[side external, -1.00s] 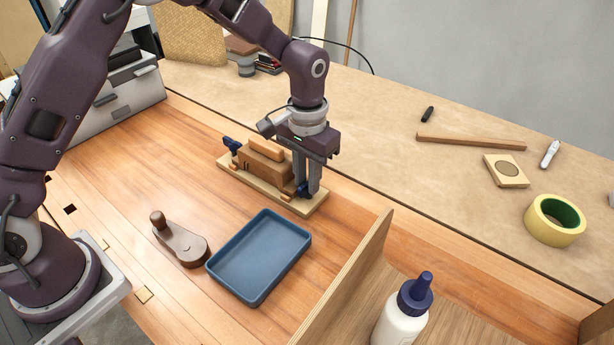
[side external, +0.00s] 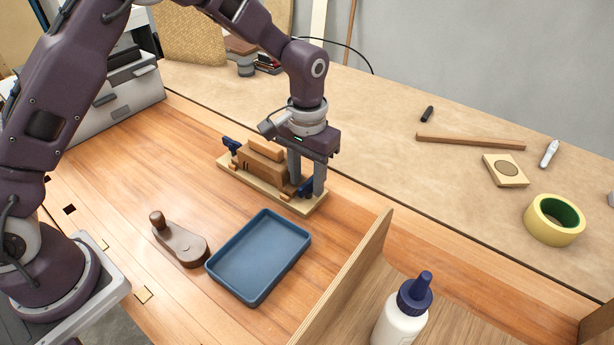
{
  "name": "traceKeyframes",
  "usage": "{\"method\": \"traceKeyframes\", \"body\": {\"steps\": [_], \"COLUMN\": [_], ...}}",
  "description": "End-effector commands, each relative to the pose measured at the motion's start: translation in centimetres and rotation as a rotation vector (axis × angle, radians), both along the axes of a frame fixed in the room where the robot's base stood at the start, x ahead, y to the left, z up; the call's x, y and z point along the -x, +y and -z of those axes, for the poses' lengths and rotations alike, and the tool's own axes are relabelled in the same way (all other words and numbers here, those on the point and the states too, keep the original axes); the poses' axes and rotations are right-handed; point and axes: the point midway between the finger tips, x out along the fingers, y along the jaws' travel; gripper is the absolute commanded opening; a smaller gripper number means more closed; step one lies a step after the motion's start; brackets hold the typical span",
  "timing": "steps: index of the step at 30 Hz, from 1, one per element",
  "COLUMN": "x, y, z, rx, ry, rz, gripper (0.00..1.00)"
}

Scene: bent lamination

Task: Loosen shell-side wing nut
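A wooden bending form (side external: 264,168) sits on a pale baseboard (side external: 236,177) on the bench. A blue wing nut (side external: 230,145) shows at its left end. A second blue wing nut (side external: 305,188) shows at its right end, low between the fingers of my gripper (side external: 308,189). My gripper points down over that right end, its two fingers spread apart with the nut between them. The fingers look clear of the nut, though contact is hard to judge at this size. I cannot tell from the picture which nut is the shell-side one.
A blue tray (side external: 259,257) and a dark wooden handled tool (side external: 180,243) lie in front of the form. A plywood panel (side external: 345,285) and a glue bottle (side external: 402,312) stand at the front right. Tape (side external: 554,220) and a wood strip (side external: 470,142) lie at the right.

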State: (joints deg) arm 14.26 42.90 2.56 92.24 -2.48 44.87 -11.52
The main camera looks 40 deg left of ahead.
Motion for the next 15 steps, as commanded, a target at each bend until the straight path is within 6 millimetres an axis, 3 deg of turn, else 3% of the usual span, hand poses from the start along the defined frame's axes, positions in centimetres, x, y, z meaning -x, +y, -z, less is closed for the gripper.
{"method": "traceKeyframes", "body": {"steps": [5,12,15], "x": [0.0,-0.1,0.0], "y": [0.0,0.0,0.0], "z": [-0.9,-5.7,-6.8], "rx": [0.000,0.001,0.000], "ry": [-0.002,-0.004,-0.002], "rz": [0.000,0.000,0.000], "gripper": [0.41,0.41,0.41]}}
